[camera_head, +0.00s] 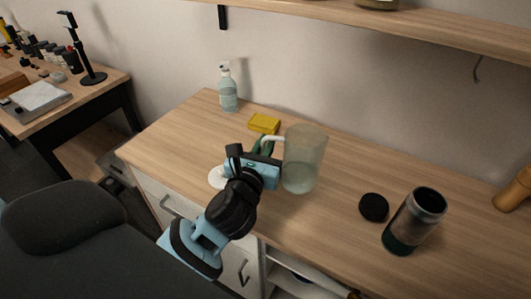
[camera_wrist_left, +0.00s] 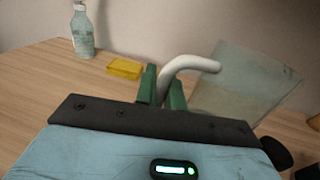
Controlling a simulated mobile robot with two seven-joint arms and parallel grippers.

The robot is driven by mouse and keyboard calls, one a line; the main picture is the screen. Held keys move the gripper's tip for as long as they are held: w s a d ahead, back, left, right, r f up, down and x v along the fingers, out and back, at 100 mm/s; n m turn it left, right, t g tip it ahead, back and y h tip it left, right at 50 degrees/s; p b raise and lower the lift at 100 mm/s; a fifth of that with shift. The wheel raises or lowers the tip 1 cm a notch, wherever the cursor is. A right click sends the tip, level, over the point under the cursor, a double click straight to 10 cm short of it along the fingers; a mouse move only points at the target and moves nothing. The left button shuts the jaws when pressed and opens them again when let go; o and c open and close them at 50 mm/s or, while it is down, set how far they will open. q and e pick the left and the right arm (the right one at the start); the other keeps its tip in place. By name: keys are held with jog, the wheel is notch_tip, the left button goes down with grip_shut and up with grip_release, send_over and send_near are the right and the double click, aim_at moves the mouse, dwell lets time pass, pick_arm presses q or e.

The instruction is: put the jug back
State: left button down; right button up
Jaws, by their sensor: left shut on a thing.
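The jug (camera_head: 303,158) is a translucent pale green vessel with a white handle, over the middle of the wooden counter. In the left wrist view the jug (camera_wrist_left: 245,85) looks tilted, with its white handle (camera_wrist_left: 187,66) between the green fingers. My left gripper (camera_head: 266,146) is shut on that handle, to the left of the jug's body; its fingers also show in the left wrist view (camera_wrist_left: 162,88). I cannot tell whether the jug's base touches the counter. A white round disc (camera_head: 216,177) lies partly behind my left arm. My right gripper is not in view.
A pump bottle (camera_head: 228,88) and a yellow sponge (camera_head: 264,123) stand at the back. A black round lid (camera_head: 373,207) and an open dark jar (camera_head: 414,221) are right of the jug. A wall shelf (camera_head: 430,28) runs above. The counter's left part (camera_head: 170,135) is clear.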

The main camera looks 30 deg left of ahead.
pick_arm(q)
jog(key=f, duration=0.2)
jog(key=f+b, duration=0.1)
jog(key=shift+w+a+f, duration=0.15)
jog(key=shift+w+f, duration=0.05)
jog(key=shift+w, duration=0.1)
jog(key=shift+f, duration=0.15)
jog(key=c, duration=1.5)
grip_release()
